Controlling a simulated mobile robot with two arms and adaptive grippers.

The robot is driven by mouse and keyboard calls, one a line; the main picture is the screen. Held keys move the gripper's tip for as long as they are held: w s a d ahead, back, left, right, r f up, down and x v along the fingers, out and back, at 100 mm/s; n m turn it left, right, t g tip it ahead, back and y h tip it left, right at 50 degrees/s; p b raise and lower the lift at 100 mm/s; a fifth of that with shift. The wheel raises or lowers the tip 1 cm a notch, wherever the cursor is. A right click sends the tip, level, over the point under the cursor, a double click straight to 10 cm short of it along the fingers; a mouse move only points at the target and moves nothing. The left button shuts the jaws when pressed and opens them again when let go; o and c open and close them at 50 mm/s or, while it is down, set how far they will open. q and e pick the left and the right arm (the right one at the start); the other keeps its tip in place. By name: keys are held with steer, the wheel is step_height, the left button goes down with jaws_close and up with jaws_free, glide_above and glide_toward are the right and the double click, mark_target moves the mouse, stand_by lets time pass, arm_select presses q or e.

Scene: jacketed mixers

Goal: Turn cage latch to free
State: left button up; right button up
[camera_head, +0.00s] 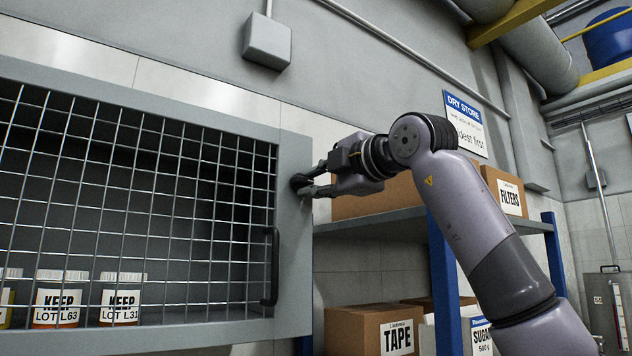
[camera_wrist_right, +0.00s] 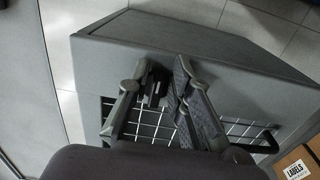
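The cage (camera_head: 296,250) is a grey cabinet with a wire mesh door (camera_head: 150,190) on the left of the head view. The door is closed and has a dark upright handle (camera_head: 272,266) near its right edge. The dark cage latch (camera_head: 298,182) sits on the right frame, largely covered by my right gripper (camera_head: 307,186). In the right wrist view the dark latch (camera_wrist_right: 155,90) lies between the fingers of my right gripper (camera_wrist_right: 160,76), which appear closed in on its two sides. My left gripper is not in view.
Several jars marked KEEP (camera_head: 121,298) stand behind the mesh. Right of the cage, a blue-posted shelf (camera_head: 380,222) holds cartons, including a FILTERS box (camera_head: 508,196) and, lower, a TAPE box (camera_head: 385,335). A grey wall box (camera_head: 267,40) is above the cage.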

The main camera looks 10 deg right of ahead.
steer(key=shift+o, duration=0.8)
steer(key=v, duration=1.2)
steer(key=shift+f, duration=0.1)
